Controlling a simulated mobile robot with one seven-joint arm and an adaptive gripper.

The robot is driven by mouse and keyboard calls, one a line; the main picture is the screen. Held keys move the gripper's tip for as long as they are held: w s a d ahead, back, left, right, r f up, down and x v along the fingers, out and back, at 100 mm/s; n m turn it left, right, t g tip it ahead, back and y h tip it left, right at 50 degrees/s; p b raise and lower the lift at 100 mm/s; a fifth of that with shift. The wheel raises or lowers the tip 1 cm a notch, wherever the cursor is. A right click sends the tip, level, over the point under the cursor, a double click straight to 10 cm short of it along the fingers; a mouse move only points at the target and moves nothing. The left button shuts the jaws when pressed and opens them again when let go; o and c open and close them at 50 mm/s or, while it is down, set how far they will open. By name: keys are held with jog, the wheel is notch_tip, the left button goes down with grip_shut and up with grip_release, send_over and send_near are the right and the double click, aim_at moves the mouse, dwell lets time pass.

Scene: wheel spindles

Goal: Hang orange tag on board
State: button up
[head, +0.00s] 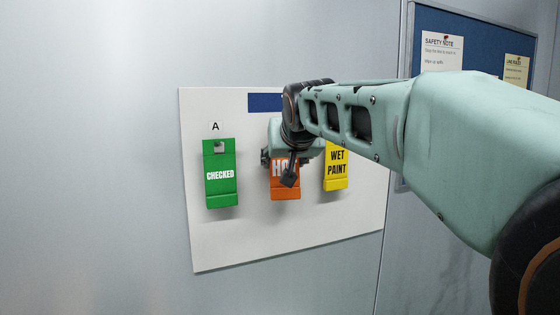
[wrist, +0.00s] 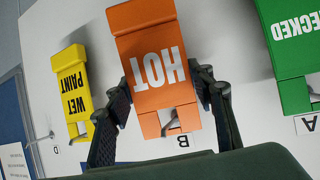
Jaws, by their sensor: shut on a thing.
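The orange tag (head: 285,192), marked HOT, is in front of the middle of the white board (head: 225,245) in the head view, partly hidden by my gripper (head: 283,164). In the wrist view the orange tag (wrist: 148,50) appears upside down between the fingers of my gripper (wrist: 163,88), which are shut on its side edges. A metal peg (wrist: 172,128) above the letter B shows at the tag's hole end. It appears to pass through the hole, but I cannot tell how far the tag sits on it.
A green CHECKED tag (head: 221,180) hangs under letter A on the left. A yellow WET PAINT tag (head: 337,168) hangs close on the right. A blue notice board (head: 480,30) with papers is at the upper right. The wall at left is clear.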

dwell(0.4)
jog(key=o, duration=1.6)
